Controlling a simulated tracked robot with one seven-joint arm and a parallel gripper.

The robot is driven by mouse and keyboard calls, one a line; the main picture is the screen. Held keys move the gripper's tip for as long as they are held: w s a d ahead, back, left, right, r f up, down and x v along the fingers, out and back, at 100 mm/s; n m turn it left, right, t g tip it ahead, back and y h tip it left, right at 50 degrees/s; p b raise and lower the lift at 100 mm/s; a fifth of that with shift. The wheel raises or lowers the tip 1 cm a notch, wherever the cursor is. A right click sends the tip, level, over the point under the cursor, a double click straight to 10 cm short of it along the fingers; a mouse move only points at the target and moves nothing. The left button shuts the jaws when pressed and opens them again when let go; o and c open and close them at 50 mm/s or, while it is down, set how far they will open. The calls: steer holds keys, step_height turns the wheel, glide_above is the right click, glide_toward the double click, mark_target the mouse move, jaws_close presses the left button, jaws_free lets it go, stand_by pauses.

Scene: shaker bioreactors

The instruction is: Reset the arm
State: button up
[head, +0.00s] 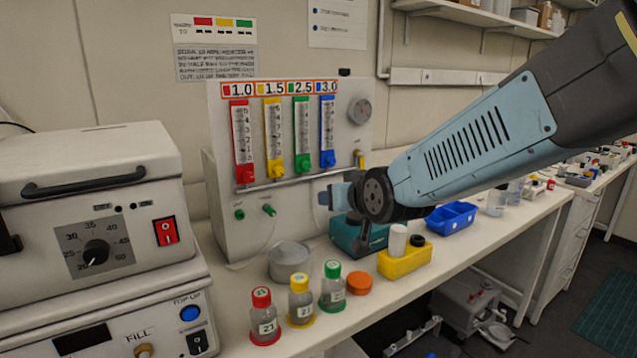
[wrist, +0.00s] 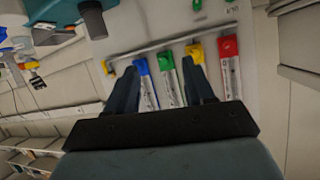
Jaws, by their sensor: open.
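My arm reaches in from the upper right of the head view, and its wrist is in front of the right side of the flowmeter panel (head: 225,215). In the wrist view, my gripper (wrist: 161,68) has its two dark fingers apart with nothing held between them. The panel's red, yellow, green and blue flowmeters show beyond the fingers, upside down. The fingers look apart from the panel, though the exact gap cannot be told.
Bottles with red (head: 263,320), yellow (head: 300,305) and green (head: 332,290) caps stand at the bench front. An orange lid (head: 359,284), yellow holder (head: 405,263) and blue tray (head: 451,218) lie to the right. A shaker unit (head: 90,190) fills the left.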

steer(key=s+d+m+g+h, duration=0.3)
steer(key=s+d+g+h, duration=0.2)
steer(key=s+d, duration=1.4)
steer(key=shift+d+r+g, duration=0.3)
steer(key=shift+d+g, duration=0.05)
steer(key=shift+g, duration=0.45)
steer(key=shift+s, duration=0.1)
steer(key=shift+c, duration=0.5)
stand_by(1.2)
